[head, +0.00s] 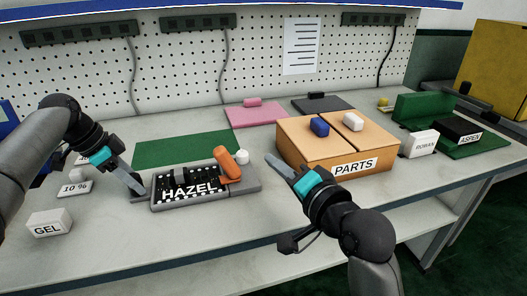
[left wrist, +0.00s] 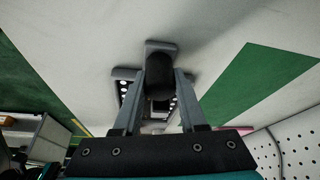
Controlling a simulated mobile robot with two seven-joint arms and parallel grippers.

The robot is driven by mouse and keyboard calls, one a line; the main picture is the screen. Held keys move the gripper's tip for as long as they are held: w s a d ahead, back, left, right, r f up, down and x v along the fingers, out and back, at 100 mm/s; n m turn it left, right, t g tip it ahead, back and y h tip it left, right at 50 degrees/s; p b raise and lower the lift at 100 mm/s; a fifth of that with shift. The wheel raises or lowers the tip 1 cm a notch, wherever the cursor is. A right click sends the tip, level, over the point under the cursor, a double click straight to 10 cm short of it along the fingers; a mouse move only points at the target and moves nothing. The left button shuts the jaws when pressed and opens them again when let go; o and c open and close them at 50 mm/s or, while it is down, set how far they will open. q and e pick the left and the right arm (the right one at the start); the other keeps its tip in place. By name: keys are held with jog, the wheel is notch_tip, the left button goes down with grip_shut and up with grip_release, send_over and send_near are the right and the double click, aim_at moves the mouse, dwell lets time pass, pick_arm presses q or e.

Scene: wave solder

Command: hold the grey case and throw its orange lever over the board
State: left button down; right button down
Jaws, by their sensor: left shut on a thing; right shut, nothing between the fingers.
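The grey case (head: 252,186) lies on the bench, with a black board (head: 207,180) dotted white and marked HAZEL in it. Its orange lever (head: 224,161) is at the right end, its handle raised and leaning; a white knob (head: 242,157) is beside it. My left gripper (head: 138,190) is at the case's left end. In the left wrist view my left gripper (left wrist: 161,80) has its fingers on either side of a dark grip (left wrist: 160,64) on the case. My right gripper (head: 271,161) is shut and empty, right of the lever and apart from it.
A tan PARTS box (head: 300,157) stands just behind my right gripper, with a blue and a white block on top. A GEL block (head: 49,223) and a 10 % block (head: 75,187) are at left. A green mat (head: 187,148) lies behind the case. The bench front is clear.

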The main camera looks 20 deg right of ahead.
pick_arm(q)
jog(key=shift+s+f, duration=0.1)
jog(key=shift+f, duration=0.15)
jog(key=shift+c, duration=1.9)
grip_release()
jog(key=shift+r, duration=0.15)
jog(key=v, duration=1.2)
